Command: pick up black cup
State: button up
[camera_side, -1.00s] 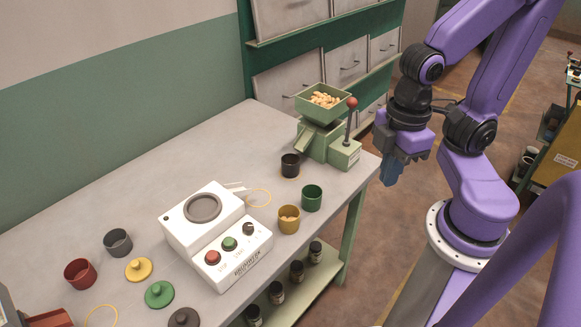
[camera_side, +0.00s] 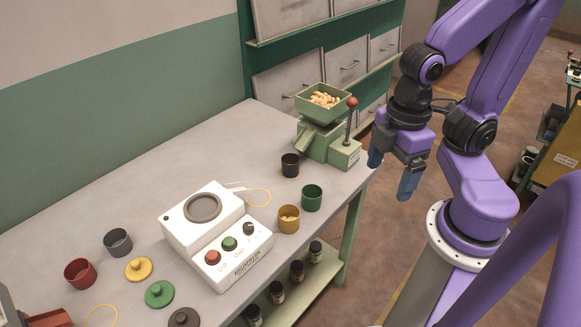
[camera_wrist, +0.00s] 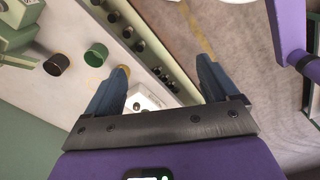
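My gripper (camera_side: 392,178) is open and empty, to the right of the table's right edge and well apart from the cup. In the wrist view its two blue fingers (camera_wrist: 160,82) are spread wide with nothing between them.
A green cup (camera_side: 312,198) and a yellow cup (camera_side: 289,219) with nuts stand in front of the black cup. A white machine (camera_side: 215,232) with buttons is at mid-table. The hopper's red-knobbed lever (camera_side: 351,104) rises between cup and gripper. The back left table is clear.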

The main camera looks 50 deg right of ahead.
jog(key=n+t+h, duration=0.2)
jog(key=n+h, duration=0.6)
jog(key=h, duration=0.4)
send_over(294, 159)
jog(key=a, duration=0.3)
notch_tip(294, 159, down, 15)
jog(key=shift+s+a+f, duration=0.1)
jog(key=shift+s+f, duration=0.1)
jog(key=shift+f, duration=0.9)
jog(key=shift+s+a+f, duration=0.1)
jog(key=shift+s+f, duration=0.1)
jog(key=shift+f, duration=0.85)
notch_tip(294, 159, down, 2)
jog(key=shift+f, duration=0.2)
jog(key=shift+x, duration=1.2)
jog(key=shift+d+f, duration=0.15)
jog(key=shift+d, duration=0.2)
jog(key=c, duration=1.2)
